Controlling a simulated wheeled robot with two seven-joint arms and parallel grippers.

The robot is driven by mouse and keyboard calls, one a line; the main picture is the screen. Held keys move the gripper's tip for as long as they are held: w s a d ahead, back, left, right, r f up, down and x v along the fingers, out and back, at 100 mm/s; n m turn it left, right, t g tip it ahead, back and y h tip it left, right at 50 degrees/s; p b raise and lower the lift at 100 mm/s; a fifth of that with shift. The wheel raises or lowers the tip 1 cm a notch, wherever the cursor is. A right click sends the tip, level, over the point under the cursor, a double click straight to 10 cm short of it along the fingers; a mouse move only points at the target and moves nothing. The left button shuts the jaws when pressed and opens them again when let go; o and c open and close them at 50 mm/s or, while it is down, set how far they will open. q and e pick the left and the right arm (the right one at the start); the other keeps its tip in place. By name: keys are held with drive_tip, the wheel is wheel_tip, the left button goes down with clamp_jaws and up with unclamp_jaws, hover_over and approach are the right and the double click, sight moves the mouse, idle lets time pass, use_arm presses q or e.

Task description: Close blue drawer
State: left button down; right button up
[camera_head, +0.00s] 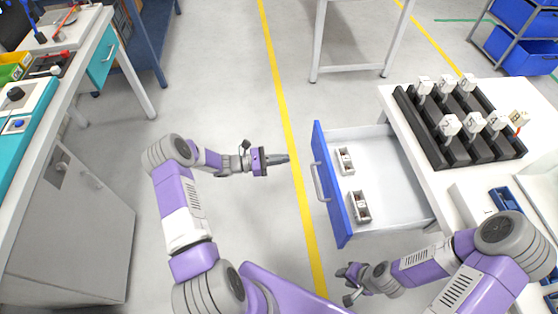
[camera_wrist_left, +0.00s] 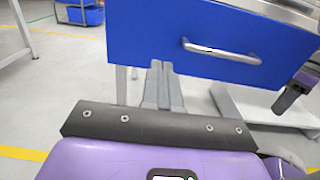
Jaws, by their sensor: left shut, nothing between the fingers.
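The blue drawer (camera_head: 330,186) is pulled far out from the white table on the right, and its grey inside shows.
The white table (camera_head: 455,183) carries a black rack (camera_head: 445,140) with several white labelled parts. A blue tray (camera_head: 503,198) lies near its right side. A workbench (camera_head: 70,80) stands at the left. Free grey floor with a yellow line (camera_head: 283,110) lies left of the drawer.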

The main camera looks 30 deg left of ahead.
sight(318, 155)
use_arm(q)
drive_tip(key=b+x, duration=0.1)
drive_tip(key=x, duration=0.8)
drive_tip(key=shift+d+f+b, duration=0.1)
drive_tip(key=shift+b, duration=0.3)
drive_tip(key=shift+w+d, duration=0.25)
drive_tip(key=shift+d, duration=0.05)
